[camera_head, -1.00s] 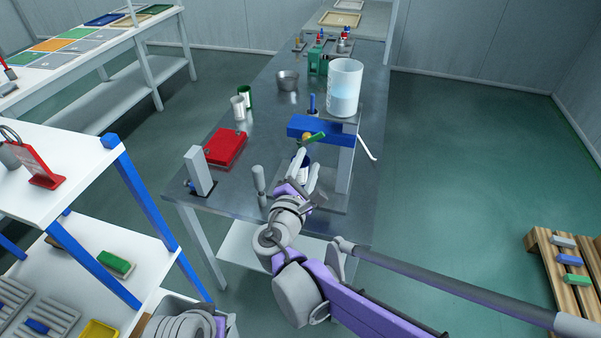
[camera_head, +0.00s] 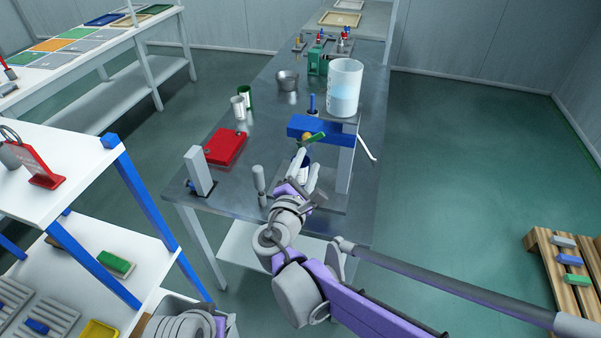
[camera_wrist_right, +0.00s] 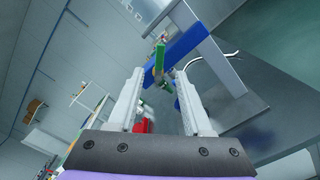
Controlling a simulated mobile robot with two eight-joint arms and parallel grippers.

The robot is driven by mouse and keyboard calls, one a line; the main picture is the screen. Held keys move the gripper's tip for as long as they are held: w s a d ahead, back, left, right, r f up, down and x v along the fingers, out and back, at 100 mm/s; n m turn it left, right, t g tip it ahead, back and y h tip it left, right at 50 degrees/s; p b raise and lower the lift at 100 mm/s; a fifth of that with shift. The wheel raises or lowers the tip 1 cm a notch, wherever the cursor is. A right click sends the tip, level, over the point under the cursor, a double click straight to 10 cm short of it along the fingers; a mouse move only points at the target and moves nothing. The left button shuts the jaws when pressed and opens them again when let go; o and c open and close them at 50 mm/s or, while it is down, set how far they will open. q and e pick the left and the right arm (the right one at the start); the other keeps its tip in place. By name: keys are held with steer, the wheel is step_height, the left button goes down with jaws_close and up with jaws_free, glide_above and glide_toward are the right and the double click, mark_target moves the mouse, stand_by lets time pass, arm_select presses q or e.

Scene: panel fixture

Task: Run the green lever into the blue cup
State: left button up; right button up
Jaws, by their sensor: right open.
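The green lever (camera_head: 315,138) sticks out at a tilt from the front of the blue block on the dispenser stand, next to a small orange-yellow part. It also shows in the right wrist view (camera_wrist_right: 160,58). The blue cup (camera_head: 303,161) stands below the lever, mostly hidden behind my right gripper's fingers; I cannot tell whether it is exactly under the outlet. My right gripper (camera_head: 309,168) is open, its fingers pointing up toward the lever. In the right wrist view the lever lies between and beyond the fingertips (camera_wrist_right: 158,76), and I see no clear contact.
A clear tank (camera_head: 346,88) with pale blue liquid stands on top of the stand (camera_head: 345,165). A red box (camera_head: 225,147), a grey upright block (camera_head: 198,171) and a metal bowl (camera_head: 288,81) are on the metal table. The table's middle left is mostly free.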

mark_target(317, 138)
steer(key=x, duration=1.1)
steer(key=shift+f, duration=0.1)
jaws_close()
stand_by(0.4)
